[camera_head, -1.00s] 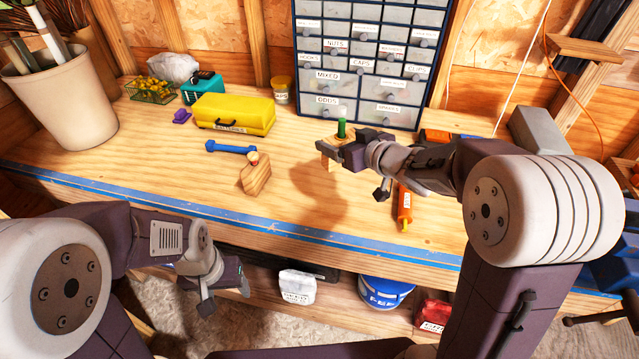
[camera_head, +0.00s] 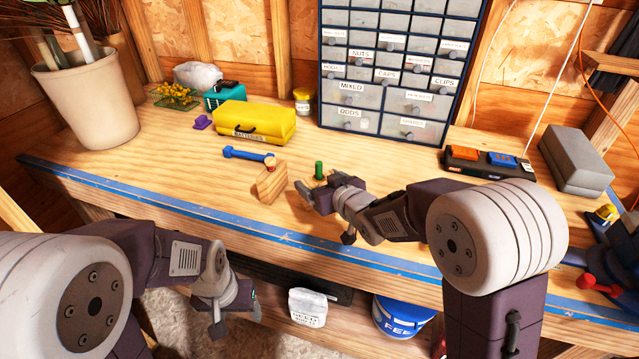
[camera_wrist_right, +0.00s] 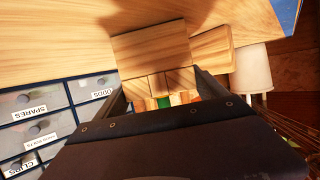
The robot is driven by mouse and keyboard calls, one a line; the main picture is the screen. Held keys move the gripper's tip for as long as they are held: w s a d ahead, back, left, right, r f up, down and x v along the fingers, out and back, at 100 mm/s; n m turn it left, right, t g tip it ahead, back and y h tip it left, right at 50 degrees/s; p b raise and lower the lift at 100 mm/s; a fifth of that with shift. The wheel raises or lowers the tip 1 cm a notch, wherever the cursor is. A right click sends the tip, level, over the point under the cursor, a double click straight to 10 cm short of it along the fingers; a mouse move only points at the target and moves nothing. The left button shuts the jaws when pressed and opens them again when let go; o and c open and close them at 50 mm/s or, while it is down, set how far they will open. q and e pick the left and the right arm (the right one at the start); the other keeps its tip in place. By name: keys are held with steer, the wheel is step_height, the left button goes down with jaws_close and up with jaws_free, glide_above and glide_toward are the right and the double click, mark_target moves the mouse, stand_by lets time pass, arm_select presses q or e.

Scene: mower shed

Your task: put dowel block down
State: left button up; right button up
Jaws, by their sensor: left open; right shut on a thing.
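The wooden block with a green peg (camera_head: 319,170) is in my right gripper (camera_head: 322,192). In the head view the gripper hides most of this block, and the peg stands upright. The right wrist view shows the block's pale wooden face (camera_wrist_right: 152,50) between the two fingers, with a bit of green near the palm. A second wooden block (camera_head: 270,184) with a reddish top stands on the bench just left of the held block. It also shows in the wrist view (camera_wrist_right: 211,50). I cannot tell whether the held block touches the bench. My left gripper (camera_head: 238,302) is open, low before the bench.
A blue bolt-shaped piece (camera_head: 247,155) lies behind the second block. A yellow batteries case (camera_head: 254,121) and a drawer cabinet (camera_head: 389,122) stand at the back. The bench's front edge carries blue tape (camera_head: 180,207). Bare bench lies left of the blocks.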

steer(key=shift+r, duration=0.1)
steer(key=shift+s+f, duration=0.1)
steer(key=shift+f, duration=0.1)
steer(key=o, duration=1.4)
steer(key=shift+r, duration=0.25)
steer(key=p+v, duration=0.1)
steer(key=v, duration=1.1)
